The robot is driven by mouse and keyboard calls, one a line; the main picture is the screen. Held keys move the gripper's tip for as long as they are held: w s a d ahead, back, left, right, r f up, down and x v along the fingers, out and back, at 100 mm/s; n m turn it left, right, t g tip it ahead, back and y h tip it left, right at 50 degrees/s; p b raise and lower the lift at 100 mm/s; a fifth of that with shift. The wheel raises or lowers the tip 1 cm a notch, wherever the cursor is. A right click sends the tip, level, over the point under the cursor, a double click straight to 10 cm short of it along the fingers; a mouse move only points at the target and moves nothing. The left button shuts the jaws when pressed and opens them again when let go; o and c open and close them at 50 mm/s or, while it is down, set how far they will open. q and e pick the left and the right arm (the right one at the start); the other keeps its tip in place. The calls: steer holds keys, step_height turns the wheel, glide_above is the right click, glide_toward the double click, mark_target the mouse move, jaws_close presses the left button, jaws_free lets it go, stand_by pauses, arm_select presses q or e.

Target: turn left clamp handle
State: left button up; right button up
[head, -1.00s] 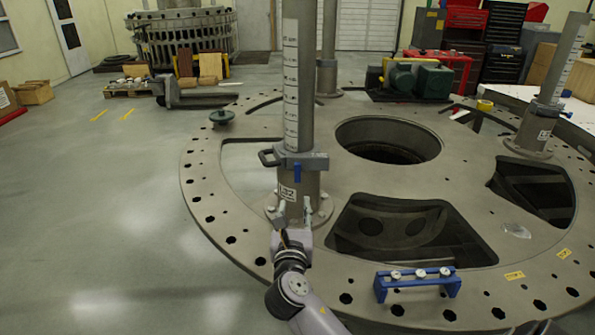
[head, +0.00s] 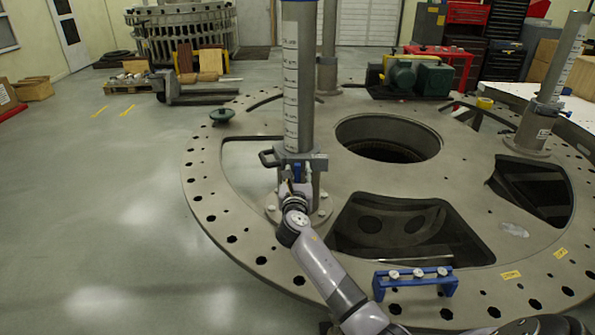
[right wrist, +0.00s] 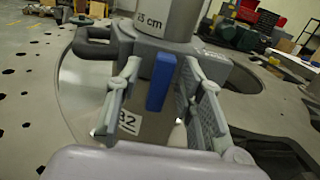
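The left post (head: 299,90) carries a grey clamp (head: 316,161) around it, with a grey loop handle on its left side. A blue handle (head: 297,171) hangs down from the clamp's front. In the right wrist view the blue handle (right wrist: 160,82) points straight down in front of the clamp body (right wrist: 205,66). My right gripper (head: 297,183) is at the clamp's front. In the right wrist view its two fingers (right wrist: 160,92) are apart, one on each side of the blue handle, with gaps visible. My left gripper is not in view.
The post stands on a large round plate (head: 237,240) with rim holes and large cut-outs. A blue bracket (head: 415,280) with several knobs sits at the plate's front. A second post (head: 545,100) with a clamp stands at the right.

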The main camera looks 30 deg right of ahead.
steer(key=shift+w+d, duration=0.25)
steer(key=shift+w, duration=0.05)
jaws_close()
stand_by(0.4)
